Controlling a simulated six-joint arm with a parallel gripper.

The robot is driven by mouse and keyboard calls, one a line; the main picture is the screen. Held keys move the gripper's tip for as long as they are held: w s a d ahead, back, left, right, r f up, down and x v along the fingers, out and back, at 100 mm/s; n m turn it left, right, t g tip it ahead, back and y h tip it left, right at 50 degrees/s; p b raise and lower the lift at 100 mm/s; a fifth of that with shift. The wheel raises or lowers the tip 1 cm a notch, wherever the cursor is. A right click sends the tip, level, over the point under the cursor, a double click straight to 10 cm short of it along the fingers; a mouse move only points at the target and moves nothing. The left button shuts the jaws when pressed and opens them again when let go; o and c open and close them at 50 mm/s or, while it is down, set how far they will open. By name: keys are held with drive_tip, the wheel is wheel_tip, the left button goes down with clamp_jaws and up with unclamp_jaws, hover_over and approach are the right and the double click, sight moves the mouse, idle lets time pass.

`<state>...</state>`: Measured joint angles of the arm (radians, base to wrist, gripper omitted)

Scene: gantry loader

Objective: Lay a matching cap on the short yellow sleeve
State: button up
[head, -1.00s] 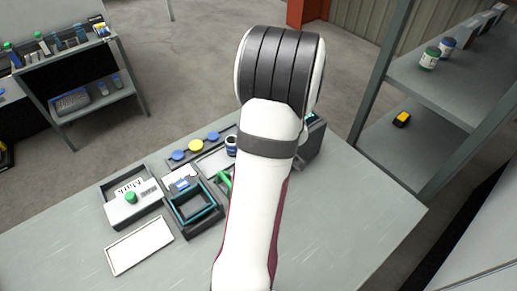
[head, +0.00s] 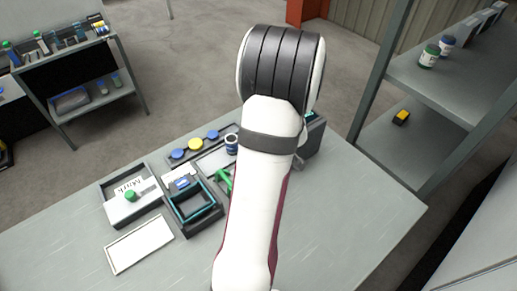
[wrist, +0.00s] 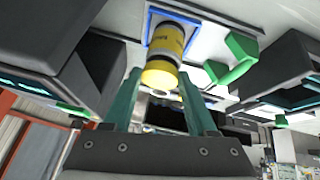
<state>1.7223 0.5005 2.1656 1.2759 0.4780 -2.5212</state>
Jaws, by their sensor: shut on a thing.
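In the wrist view, my gripper (wrist: 160,78) has two green fingers, shut on a lighter yellow round piece, seemingly a yellow cap (wrist: 157,76). A short yellow sleeve (wrist: 168,42) with dark lettering stands on a blue-edged square pad (wrist: 153,15), directly in line behind the cap. The cap's near face shows; whether it touches the sleeve I cannot tell. In the head view my arm hides the gripper and the yellow sleeve. Another yellow cap (head: 195,145) lies in a row between a blue cap (head: 178,154) and another blue cap (head: 213,134).
A green bracket-shaped part (wrist: 235,60) stands close beside the yellow sleeve. Dark blocks flank the gripper in the wrist view. A dark teal-rimmed tray (head: 192,203), a box with a green knob (head: 131,196) and a white tray (head: 139,245) stand on the table. The front right tabletop is clear.

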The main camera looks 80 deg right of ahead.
drive_tip(key=o, duration=1.5)
drive_tip(key=shift+r, duration=3)
